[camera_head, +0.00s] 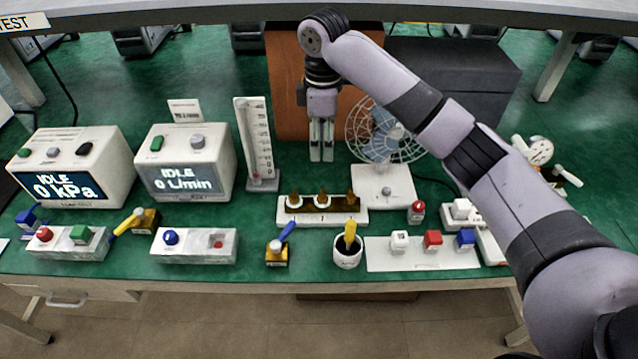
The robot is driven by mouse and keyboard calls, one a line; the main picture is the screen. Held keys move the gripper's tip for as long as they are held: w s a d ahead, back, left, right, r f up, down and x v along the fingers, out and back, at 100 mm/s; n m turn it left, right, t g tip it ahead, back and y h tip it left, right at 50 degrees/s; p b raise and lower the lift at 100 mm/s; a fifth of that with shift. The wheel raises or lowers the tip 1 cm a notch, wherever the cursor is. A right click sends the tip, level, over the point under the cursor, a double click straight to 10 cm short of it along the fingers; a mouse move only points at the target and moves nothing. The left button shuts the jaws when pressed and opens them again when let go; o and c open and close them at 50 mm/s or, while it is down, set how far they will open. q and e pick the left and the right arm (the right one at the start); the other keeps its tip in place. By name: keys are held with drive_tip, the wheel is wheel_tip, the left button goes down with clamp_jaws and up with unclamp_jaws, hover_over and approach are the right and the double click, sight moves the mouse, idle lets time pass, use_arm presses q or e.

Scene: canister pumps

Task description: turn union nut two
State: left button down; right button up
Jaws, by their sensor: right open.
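The union nuts seem to be these fittings, and the middle one (322,201) may be nut two; no label is readable. My right gripper (322,156) points down behind and above this row, fingers slightly apart and empty. It appears clear of the fittings. My left gripper is not in view.
A fan (384,187) stands close right of the gripper, and a white upright gauge (256,145) stands to its left. Display boxes (186,162) are further left.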

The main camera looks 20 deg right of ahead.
wheel_tip(320, 180, down, 3)
drive_tip(key=s, duration=0.1)
drive_tip(key=p, duration=0.1)
hover_over(322, 196)
wheel_tip(322, 196, down, 9)
drive_tip(key=shift+s+f, duration=0.1)
drive_tip(key=shift+f, duration=0.1)
wheel_tip(322, 196, down, 2)
drive_tip(key=shift+f, duration=0.9)
drive_tip(key=c, duration=0.6)
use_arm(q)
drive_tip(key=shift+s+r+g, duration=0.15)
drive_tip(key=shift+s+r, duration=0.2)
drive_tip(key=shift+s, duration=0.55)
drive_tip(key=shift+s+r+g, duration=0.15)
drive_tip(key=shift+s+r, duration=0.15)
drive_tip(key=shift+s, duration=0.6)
use_arm(e)
clamp_jaws()
